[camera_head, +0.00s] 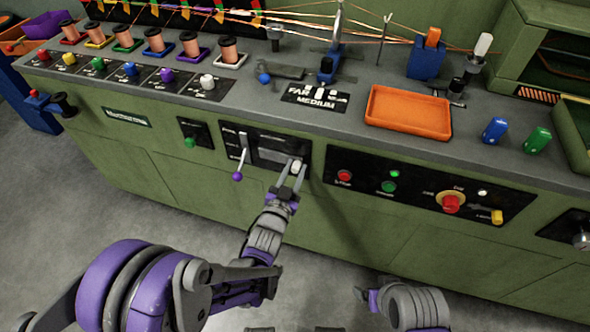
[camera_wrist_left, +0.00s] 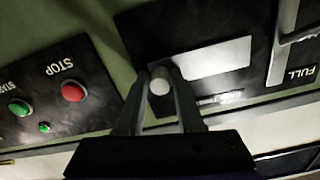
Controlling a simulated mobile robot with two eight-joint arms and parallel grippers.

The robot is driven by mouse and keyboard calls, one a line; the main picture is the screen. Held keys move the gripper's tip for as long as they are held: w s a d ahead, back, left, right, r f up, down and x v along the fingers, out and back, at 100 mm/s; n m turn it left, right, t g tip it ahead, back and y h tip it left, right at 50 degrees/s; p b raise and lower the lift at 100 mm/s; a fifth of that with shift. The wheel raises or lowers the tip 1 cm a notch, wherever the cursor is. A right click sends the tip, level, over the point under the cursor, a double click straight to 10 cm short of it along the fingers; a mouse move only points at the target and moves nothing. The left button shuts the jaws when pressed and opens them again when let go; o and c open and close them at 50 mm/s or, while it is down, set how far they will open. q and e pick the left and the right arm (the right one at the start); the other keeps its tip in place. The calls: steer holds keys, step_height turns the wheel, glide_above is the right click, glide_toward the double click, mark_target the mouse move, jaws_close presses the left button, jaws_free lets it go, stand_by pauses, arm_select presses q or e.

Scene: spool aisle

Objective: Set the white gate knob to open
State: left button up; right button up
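My left gripper (camera_head: 294,168) is at the front panel of the green bench, its two fingers on either side of a white knob (camera_head: 297,166). In the left wrist view, the white knob (camera_wrist_left: 160,80) fills the gap between the fingertips, which appear to touch it. Its label cannot be read. Another white knob (camera_head: 207,81) stands on the bench top, at the right end of a row of coloured knobs on black plates, below the white-based spool (camera_head: 229,52). My left gripper is well away from that one. My right gripper (camera_head: 368,298) is low at the front, small and partly seen.
A lever with a purple ball (camera_head: 238,176) hangs left of my left gripper. A panel with a red stop button (camera_head: 344,176), a green button (camera_head: 388,186) and a red emergency knob (camera_head: 452,202) lies to its right. An orange tray (camera_head: 408,112) sits on the bench top.

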arm_select(q)
steer(key=o, duration=0.3)
steer(key=v, duration=1)
steer(key=shift+s+a, duration=0.1)
steer(key=shift+s, duration=0.3)
